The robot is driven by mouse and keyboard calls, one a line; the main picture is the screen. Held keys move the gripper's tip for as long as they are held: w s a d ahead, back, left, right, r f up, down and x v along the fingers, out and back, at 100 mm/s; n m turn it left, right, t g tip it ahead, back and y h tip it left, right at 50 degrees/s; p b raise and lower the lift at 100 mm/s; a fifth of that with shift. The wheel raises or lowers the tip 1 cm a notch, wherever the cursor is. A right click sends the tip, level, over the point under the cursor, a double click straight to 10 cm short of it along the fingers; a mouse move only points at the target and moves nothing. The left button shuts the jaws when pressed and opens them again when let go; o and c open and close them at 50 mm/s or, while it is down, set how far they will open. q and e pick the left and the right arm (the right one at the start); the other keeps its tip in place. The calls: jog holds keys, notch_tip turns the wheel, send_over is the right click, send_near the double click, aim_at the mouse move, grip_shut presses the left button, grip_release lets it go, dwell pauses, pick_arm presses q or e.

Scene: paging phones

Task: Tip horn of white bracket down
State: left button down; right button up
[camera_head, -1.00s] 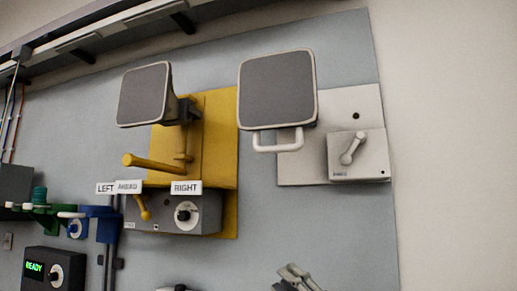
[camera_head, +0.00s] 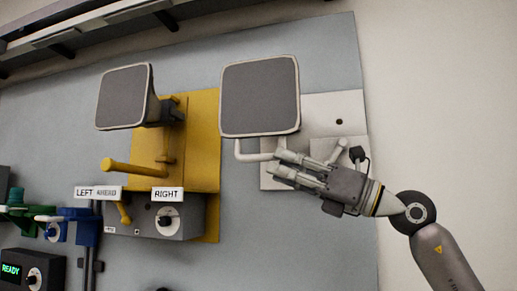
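The white bracket's horn (camera_head: 260,97) has a square dark grey face with an off-white rim, facing out towards me. A pale handle loop (camera_head: 252,156) hangs below its lower edge. The white bracket plate (camera_head: 349,106) shows behind, to the right. My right gripper (camera_head: 275,160) reaches in from the right, with its fingertips at the right end of the handle loop. The two fingers are apart; whether they touch the handle is unclear. The gripper hides the loop's right end and much of the bracket's lower box and lever (camera_head: 339,151). My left gripper is out of view.
Left is a yellow bracket (camera_head: 204,130) with its own horn (camera_head: 124,97) and a protruding yellow handle (camera_head: 135,169). Below it is a grey box (camera_head: 190,216) with a RIGHT label (camera_head: 167,194). Bare wall panel (camera_head: 300,240) lies below the white bracket.

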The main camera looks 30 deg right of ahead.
aim_at(260, 158)
jog(key=p+x, duration=0.2)
jog(key=x, duration=0.2)
jog(key=shift+w+a+r, duration=0.2)
jog(key=shift+r, duration=0.1)
jog(key=shift+w+a+r, duration=0.1)
jog(key=shift+w+a, duration=0.25)
jog(key=shift+w, duration=0.2)
jog(key=shift+c, duration=0.3)
grip_shut()
